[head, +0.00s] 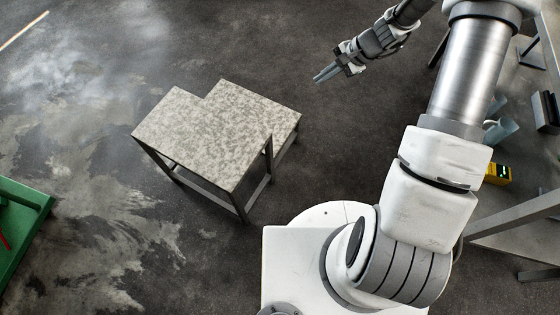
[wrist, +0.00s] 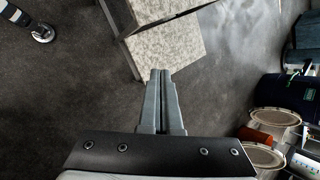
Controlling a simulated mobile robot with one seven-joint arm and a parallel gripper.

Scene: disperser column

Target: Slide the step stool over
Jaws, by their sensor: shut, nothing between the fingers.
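The step stool (head: 212,130) stands on the dark concrete floor, left of my arm in the head view. It has a speckled grey top, a second speckled step at its right, and dark metal legs. My gripper (head: 316,80) is in the air to the right of the stool in the head view, apart from it in the picture. In the wrist view my gripper (wrist: 161,72) has its fingers together and empty, with their tips over the near edge of a speckled step of the stool (wrist: 170,45). Whether the fingers touch the stool cannot be told.
A green container (head: 25,225) is at the left edge. A grey metal frame (head: 515,228) is at the right, with a yellow device (head: 497,174) beside it. Several buckets and drums (wrist: 275,118) stand at the right in the wrist view. Floor left of the stool is clear.

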